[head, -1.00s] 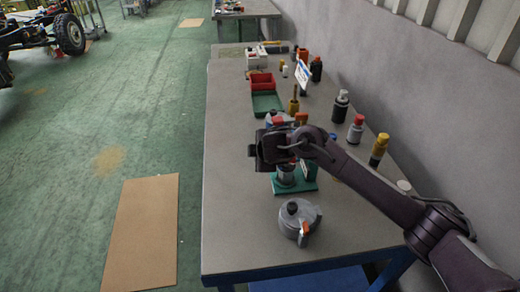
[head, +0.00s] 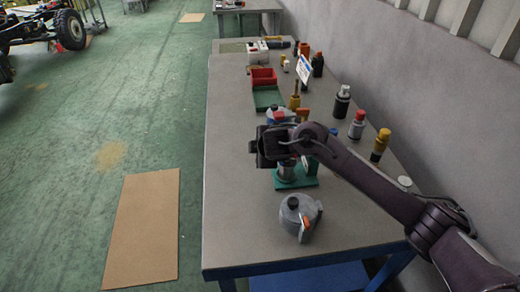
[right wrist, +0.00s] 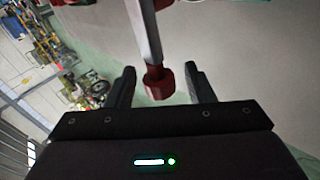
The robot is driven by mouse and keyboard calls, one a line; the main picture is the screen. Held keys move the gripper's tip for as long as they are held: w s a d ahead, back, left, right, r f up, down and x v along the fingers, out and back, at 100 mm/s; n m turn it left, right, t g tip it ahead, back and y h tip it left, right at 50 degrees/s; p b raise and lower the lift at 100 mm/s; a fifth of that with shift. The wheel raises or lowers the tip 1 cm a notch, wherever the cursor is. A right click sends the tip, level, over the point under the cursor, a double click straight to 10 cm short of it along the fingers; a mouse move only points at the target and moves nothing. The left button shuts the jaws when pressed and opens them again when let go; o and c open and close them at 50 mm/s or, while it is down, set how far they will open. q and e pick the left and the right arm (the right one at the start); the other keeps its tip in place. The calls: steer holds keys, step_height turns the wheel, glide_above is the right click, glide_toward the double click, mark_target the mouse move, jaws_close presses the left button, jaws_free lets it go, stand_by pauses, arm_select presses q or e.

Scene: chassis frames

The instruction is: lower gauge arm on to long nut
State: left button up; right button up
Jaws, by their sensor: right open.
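My right gripper (right wrist: 160,85) is open in the right wrist view. A grey bar with a dark red end (right wrist: 157,82) reaches between its fingers, with gaps on both sides; this looks like the gauge arm. In the head view my right gripper (head: 266,152) is over a green base (head: 306,178) with a grey cylindrical part (head: 286,173), and covers the upper part of that fixture. I cannot make out the long nut. My left gripper is not in view.
A grey round device with an orange tip (head: 299,215) stands nearer on the grey table (head: 235,200). Bottles (head: 340,104) and a yellow-topped one (head: 380,145) stand along the right side. A red bin (head: 263,77) is farther back. The table's left strip is clear.

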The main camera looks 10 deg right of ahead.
steer(key=p+v, duration=0.1)
steer(key=v, duration=0.6)
steer(key=shift+s+r, duration=0.2)
steer(key=shift+s, duration=0.05)
